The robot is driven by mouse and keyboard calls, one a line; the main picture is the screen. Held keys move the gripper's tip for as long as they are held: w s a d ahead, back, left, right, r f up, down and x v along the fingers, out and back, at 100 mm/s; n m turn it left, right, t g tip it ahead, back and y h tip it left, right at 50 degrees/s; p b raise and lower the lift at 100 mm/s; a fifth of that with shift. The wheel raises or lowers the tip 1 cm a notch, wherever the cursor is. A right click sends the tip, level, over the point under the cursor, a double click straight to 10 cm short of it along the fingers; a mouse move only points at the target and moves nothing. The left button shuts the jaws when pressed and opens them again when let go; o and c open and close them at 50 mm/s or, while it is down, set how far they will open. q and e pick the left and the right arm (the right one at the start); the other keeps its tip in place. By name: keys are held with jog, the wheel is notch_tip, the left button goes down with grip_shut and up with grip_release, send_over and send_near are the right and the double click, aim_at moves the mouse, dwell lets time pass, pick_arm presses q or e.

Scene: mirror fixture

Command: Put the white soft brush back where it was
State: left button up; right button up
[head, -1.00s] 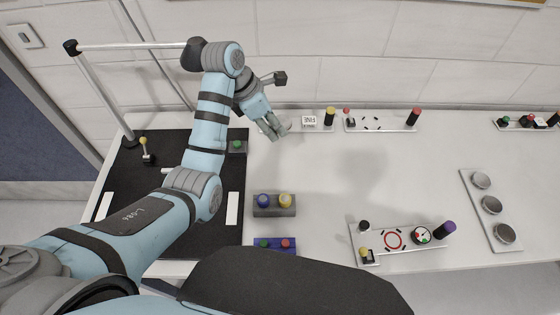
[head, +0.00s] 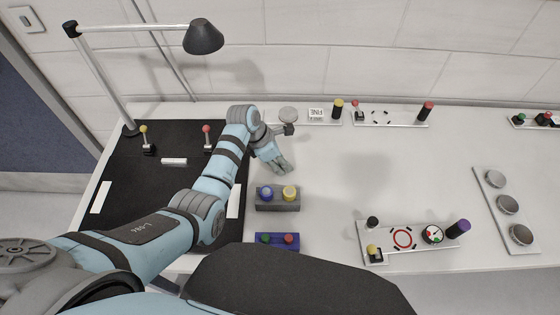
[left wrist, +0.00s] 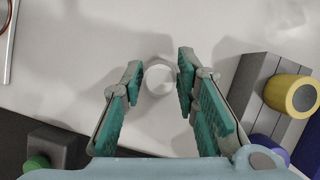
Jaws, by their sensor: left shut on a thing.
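My left gripper (head: 280,166) is over the table behind the grey block, pointing down. In the left wrist view its green-padded fingers (left wrist: 160,82) are shut on a small round white thing, which I take as the white soft brush (left wrist: 160,79), seen end-on. In the head view the brush is hidden by the fingers. The grey block (head: 278,204) holds a blue cylinder (head: 266,193) and a yellow one (head: 290,193); it is at the right of the left wrist view (left wrist: 262,88). My right gripper is not in view.
A blue box (head: 277,246) with green and red knobs is in front. A plate marked FINE (head: 316,114) and a round grey disc (head: 288,114) lie at the back. A black mat (head: 130,200) and lamp (head: 203,37) are left. The middle table is clear.

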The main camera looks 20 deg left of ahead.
pick_arm(q)
jog(key=o, duration=1)
jog(key=p+v, duration=0.3)
jog(key=v, duration=0.9)
jog(key=shift+r+p, duration=0.1)
jog(key=shift+p, duration=0.25)
jog(key=shift+s+a, duration=0.1)
